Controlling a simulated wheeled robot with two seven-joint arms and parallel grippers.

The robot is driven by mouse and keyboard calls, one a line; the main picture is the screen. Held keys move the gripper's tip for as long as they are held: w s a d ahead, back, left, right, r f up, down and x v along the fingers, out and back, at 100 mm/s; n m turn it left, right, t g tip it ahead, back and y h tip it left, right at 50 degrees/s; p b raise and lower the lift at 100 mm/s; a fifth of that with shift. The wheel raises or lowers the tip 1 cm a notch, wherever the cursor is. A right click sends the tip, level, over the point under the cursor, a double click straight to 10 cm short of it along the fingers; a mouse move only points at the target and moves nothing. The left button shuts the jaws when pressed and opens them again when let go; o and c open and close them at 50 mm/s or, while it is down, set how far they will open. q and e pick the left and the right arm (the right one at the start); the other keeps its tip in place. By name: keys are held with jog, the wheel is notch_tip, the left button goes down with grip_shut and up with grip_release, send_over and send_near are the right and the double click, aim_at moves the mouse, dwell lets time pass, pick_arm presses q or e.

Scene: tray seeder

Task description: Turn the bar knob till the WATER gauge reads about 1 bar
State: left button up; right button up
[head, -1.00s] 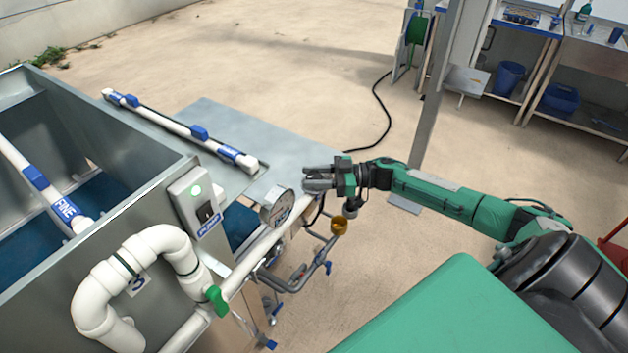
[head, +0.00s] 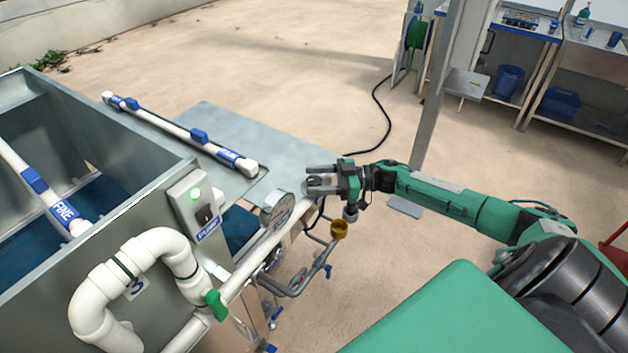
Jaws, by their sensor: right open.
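A round gauge (head: 277,208) with a pale face stands on the white pipe beside the tank; its reading and label are too small to make out. My right gripper (head: 312,181) is open, above and to the right of the gauge, by the pipe's far end. A small pale part shows between or behind its fingers; I cannot tell if it is the bar knob or whether the fingers touch it. A green handle (head: 215,302) sits lower on the same pipe. My left gripper is not in view.
The grey tank (head: 150,215) fills the left side, with a lit switch box (head: 196,205) on its wall. A yellow-brown cup-shaped part (head: 339,229) and grey pipework (head: 300,280) hang below my gripper. A thin post (head: 433,110) rises behind my right arm.

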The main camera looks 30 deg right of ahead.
jog(key=b+v, duration=0.3)
jog(key=v, duration=1)
